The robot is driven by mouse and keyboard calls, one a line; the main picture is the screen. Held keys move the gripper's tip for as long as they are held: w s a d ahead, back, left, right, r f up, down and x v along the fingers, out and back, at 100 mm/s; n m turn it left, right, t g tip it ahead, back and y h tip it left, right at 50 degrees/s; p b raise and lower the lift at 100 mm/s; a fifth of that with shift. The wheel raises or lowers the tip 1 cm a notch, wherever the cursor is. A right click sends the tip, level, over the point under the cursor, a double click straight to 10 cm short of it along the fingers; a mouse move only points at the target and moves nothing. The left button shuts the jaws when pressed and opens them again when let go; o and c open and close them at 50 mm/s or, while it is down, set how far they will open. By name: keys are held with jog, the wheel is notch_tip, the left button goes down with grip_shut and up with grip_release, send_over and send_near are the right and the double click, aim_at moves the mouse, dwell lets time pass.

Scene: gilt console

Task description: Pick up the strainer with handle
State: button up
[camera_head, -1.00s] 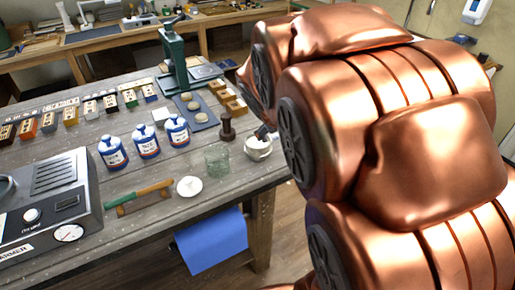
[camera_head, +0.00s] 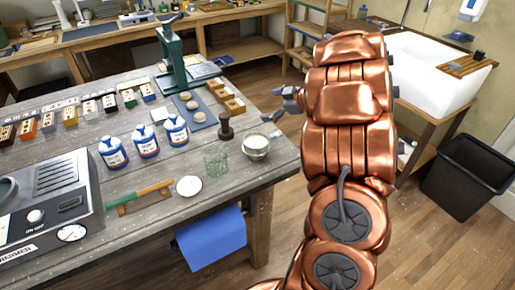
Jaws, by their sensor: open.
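I cannot clearly make out a strainer with a handle. A small round silvery vessel with a pale inside (camera_head: 256,147) stands near the right edge of the workbench (camera_head: 240,180); whether it is the strainer I cannot tell, and no handle shows on it. My gripper (camera_head: 274,105) is open and looks empty. It appears above and to the right of that vessel in the picture, apart from it, at the end of my copper arm. It shows small, partly behind the arm.
Beside the vessel stand a dark wooden tamper (camera_head: 225,127), a clear glass (camera_head: 215,160) and a white dish (camera_head: 188,186). Blue-and-white bottles (camera_head: 145,143) and a green press (camera_head: 173,60) stand farther left. A white sink (camera_head: 440,75) and black bin (camera_head: 465,178) are at right.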

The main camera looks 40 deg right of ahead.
aim_at(256, 146)
jog(key=s+a+f+y, duration=0.1)
jog(key=s+y, duration=0.1)
jog(key=s, duration=0.1)
jog(key=s+a+f+g+y, duration=0.1)
jog(key=s+a+y, duration=0.1)
jog(key=s, duration=0.1)
jog(key=s+a+f+n+g+y, duration=0.1)
jog(key=s+f, duration=0.1)
jog(key=s, duration=0.2)
jog(key=shift+a+y, duration=0.2)
jog(key=shift+y, duration=0.2)
jog(key=shift+p+x, duration=1.6)
jog(key=shift+x, duration=1.55)
jog(key=shift+w+a+f+g, duration=0.3)
jog(key=shift+w+a, duration=0.15)
jog(key=shift+c, duration=0.2)
jog(key=c, duration=1.1)
jog(key=shift+r, duration=0.1)
